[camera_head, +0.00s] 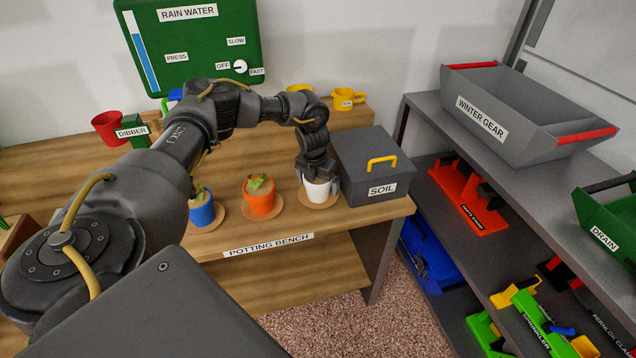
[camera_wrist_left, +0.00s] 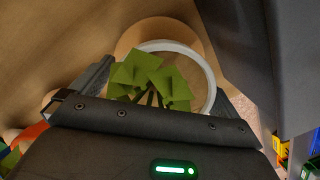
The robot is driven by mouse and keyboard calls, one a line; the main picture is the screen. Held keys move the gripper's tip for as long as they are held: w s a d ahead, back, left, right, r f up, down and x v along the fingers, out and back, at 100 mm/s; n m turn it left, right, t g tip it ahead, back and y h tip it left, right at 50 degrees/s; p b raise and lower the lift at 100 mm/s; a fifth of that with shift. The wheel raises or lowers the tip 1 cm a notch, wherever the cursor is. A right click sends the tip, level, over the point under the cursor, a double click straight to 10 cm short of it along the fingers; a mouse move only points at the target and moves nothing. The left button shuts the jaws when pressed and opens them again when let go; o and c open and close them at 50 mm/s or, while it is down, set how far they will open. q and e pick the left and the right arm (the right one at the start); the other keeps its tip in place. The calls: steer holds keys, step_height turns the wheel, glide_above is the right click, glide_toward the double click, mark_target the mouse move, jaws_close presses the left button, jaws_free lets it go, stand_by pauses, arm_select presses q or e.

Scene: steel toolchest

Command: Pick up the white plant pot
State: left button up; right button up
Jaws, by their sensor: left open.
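The white plant pot (camera_head: 318,190) stands upright on a round wooden saucer (camera_head: 305,201) on the potting bench, just left of the grey soil box. My left gripper (camera_head: 318,176) is directly over it, pointing down, with its fingers open at the sides of the pot. In the left wrist view the pot's white rim (camera_wrist_left: 206,75) and green leaves (camera_wrist_left: 150,82) lie between the two fingers. The gripper hides part of the rim and the plant, and I cannot tell whether the fingers touch the pot. My right gripper is not in view.
The grey soil box (camera_head: 358,155) with a yellow handle stands close on the right. An orange pot (camera_head: 260,203) and a blue pot (camera_head: 202,212) stand to the left. A grey shelf (camera_head: 440,115) is farther right. The green rain water panel (camera_head: 190,45) is behind.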

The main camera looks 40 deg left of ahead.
arm_select(q)
steer(key=shift+w+f, duration=0.15)
steer(key=shift+f, duration=0.65)
steer(key=shift+c, duration=0.4)
steer(key=c, duration=1)
steer(key=shift+c, duration=0.3)
steer(key=shift+r, duration=0.15)
